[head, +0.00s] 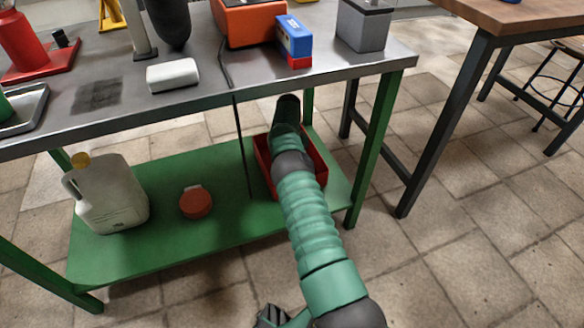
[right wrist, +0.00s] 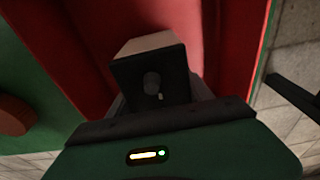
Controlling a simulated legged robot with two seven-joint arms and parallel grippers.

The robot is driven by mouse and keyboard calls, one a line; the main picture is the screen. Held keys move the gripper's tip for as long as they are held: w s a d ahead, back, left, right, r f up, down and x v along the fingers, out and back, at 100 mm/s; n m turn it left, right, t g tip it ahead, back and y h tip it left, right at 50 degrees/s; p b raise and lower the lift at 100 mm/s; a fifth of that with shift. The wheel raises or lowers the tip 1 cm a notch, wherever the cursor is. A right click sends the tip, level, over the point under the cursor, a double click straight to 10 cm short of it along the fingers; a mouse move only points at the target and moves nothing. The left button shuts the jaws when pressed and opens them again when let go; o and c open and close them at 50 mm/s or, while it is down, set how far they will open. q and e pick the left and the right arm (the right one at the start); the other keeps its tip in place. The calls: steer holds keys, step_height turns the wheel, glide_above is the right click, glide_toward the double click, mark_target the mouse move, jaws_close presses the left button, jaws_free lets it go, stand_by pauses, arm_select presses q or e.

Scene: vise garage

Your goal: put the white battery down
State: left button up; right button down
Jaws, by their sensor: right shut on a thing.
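The white battery (right wrist: 150,44) shows in the right wrist view as a block with a pale top and a dark face towards the camera. My right gripper (right wrist: 158,98) is shut on it. Behind the battery are the red walls of a bin (right wrist: 232,45). I cannot tell whether the battery touches the bin's floor. In the head view my right arm reaches under the workbench to this red bin (head: 320,171) on the green lower shelf (head: 225,222). There the arm hides the gripper and the battery.
A pale jug (head: 110,195) and a round red container (head: 196,202) stand on the shelf left of the bin. The metal bench top (head: 215,88) lies above, carrying a white block (head: 172,75) and several tools. A green bench leg (head: 375,150) stands right of the bin.

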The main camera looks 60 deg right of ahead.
steer(key=shift+c, duration=2.1)
jaws_free()
steer(key=shift+f, duration=0.1)
steer(key=r+p, duration=0.3)
steer(key=r, duration=0.2)
steer(key=r+p, duration=0.2)
steer(key=shift+w+d+r+p, duration=0.3)
steer(key=shift+w+r, duration=0.05)
steer(key=shift+r, duration=0.05)
steer(key=shift+f, duration=0.1)
steer(key=shift+f, duration=0.1)
